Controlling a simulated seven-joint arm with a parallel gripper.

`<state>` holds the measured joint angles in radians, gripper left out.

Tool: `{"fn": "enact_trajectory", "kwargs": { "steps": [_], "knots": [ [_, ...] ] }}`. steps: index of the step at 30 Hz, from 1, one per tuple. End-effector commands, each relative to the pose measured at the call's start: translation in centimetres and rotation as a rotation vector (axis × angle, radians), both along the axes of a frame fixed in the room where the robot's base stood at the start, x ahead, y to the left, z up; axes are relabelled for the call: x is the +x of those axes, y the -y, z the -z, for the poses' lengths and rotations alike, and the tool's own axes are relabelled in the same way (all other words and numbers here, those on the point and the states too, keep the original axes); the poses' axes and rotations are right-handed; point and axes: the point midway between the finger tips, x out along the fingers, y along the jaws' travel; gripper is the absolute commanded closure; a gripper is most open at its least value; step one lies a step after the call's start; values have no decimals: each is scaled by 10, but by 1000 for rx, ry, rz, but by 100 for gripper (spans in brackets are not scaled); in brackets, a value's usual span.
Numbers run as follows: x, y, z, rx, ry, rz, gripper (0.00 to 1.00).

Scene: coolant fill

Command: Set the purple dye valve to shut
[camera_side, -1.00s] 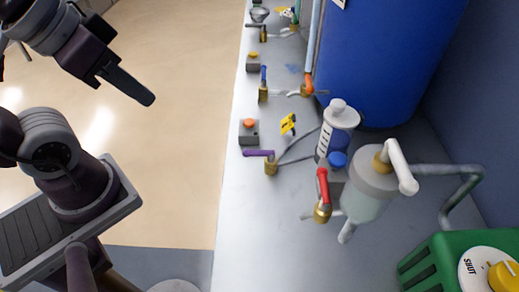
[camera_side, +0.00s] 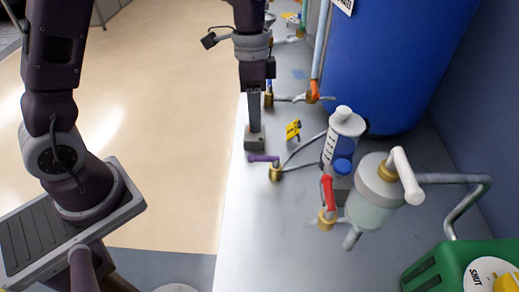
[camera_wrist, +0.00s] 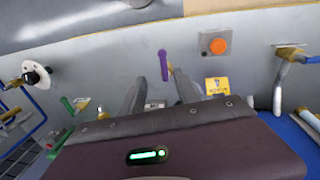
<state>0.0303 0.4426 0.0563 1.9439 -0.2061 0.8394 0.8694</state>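The purple dye valve has a purple lever (camera_side: 263,158) on a brass body (camera_side: 275,173), near the bench's left edge in the side view. The lever points left, toward that edge. In the wrist view the purple lever (camera_wrist: 163,64) stands upright in the picture, its lower end lying between my two fingertips. I cannot tell whether either finger touches the lever.
A blue tank (camera_side: 395,60) fills the back.

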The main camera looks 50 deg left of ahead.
Motion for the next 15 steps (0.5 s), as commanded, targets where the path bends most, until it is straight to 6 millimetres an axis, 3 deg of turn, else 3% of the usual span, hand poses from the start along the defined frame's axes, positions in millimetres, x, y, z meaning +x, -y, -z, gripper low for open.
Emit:
{"fn": "enact_trajectory", "kwargs": {
  "steps": [1, 3, 15],
  "knots": [
    [6, 1, 18, -6, -30, 33, 61],
    [11, 2, 33, -14, -49, 68, 61],
    [3, 10, 99, -17, -62, 87, 61]
  ]
}}
